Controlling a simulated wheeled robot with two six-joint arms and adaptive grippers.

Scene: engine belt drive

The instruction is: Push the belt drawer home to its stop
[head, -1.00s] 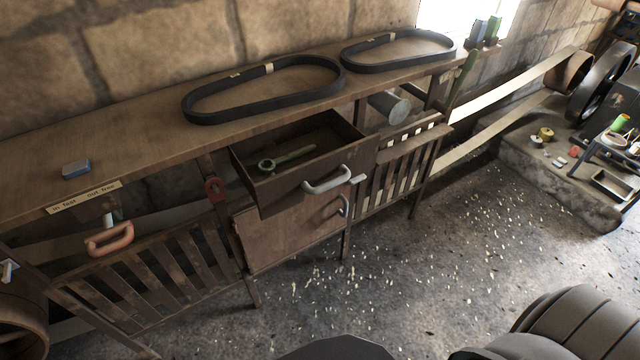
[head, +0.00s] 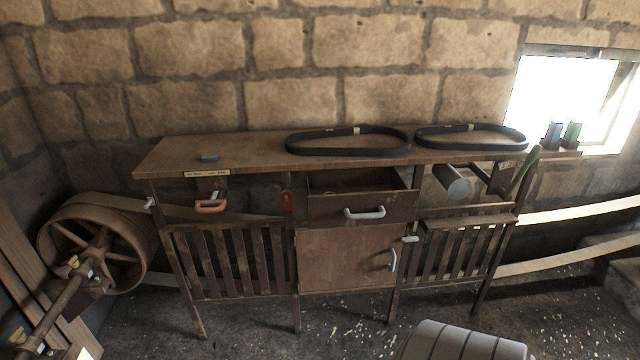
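The belt drawer (head: 331,209) is a dark wooden drawer under the middle of the bench top, with a pale grey bar handle (head: 364,213) on its front. It stands partly pulled out, and its dark inside shows above the front panel. A small part of something inside it shows, too dim to make out. Neither of my grippers is in view, and nothing touches the drawer.
Below the drawer is a shut cupboard door (head: 345,258). An orange handle (head: 211,206) sits to the left. A spoked pulley (head: 97,247) stands far left. The floor in front is mostly clear.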

